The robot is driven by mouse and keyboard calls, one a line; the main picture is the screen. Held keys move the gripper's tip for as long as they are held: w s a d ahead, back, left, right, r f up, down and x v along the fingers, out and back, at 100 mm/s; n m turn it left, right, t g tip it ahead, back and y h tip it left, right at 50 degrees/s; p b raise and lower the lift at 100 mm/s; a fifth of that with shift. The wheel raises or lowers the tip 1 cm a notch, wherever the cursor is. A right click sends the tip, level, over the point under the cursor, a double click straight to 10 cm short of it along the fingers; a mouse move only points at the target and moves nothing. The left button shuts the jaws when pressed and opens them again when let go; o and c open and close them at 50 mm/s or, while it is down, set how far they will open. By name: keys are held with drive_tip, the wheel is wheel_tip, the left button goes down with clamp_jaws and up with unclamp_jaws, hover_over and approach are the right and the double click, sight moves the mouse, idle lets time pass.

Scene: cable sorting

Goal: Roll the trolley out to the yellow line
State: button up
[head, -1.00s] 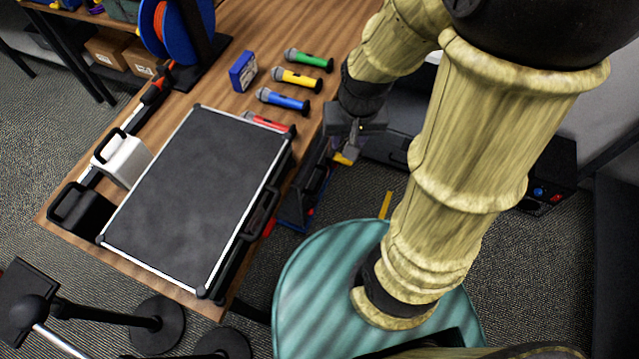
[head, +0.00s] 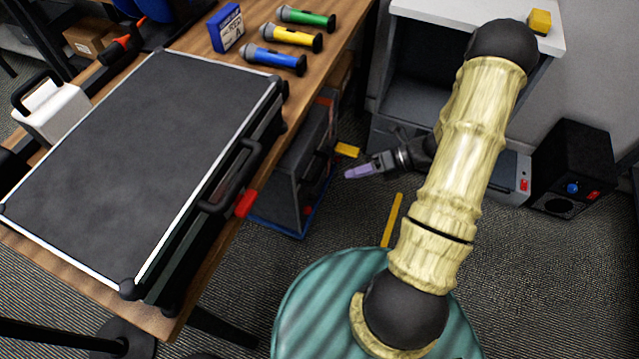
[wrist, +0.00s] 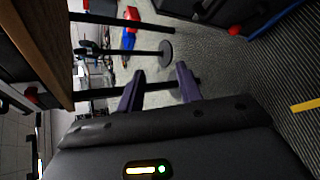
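A dark grey trolley (head: 296,178) with a blue lower edge stands partly under the table in the head view; the tabletop hides its far side. A yellow piece (head: 347,150) shows at its right; I cannot tell if it is attached. The yellow line (head: 391,220) is a short strip on the carpet, right of the trolley; it also shows in the wrist view (wrist: 305,105). My gripper (head: 352,173) is right of the trolley, apart from it. In the wrist view its purple fingers (wrist: 158,80) are spread and empty.
A large black case (head: 140,140) lies on the wooden table, with microphones and a blue box (head: 226,27) behind it. A grey cabinet (head: 425,75) and a black box (head: 573,165) stand at right. Carpet around the yellow line is clear.

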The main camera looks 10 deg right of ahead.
sight(319, 170)
drive_tip(key=w+d+f+m+t+b, duration=0.3)
drive_tip(key=d+f+m+t+b, duration=0.2)
drive_tip(key=f+m, duration=0.5)
wheel_tip(319, 170, down, 2)
drive_tip(key=shift+w+d+f+t, duration=0.15)
drive_tip(key=shift+d+t, duration=0.65)
drive_tip(key=b+x, duration=0.2)
drive_tip(key=x, duration=0.6)
drive_tip(key=b+x, duration=0.3)
drive_tip(key=x, duration=0.6)
drive_tip(key=shift+a, duration=0.3)
clamp_jaws()
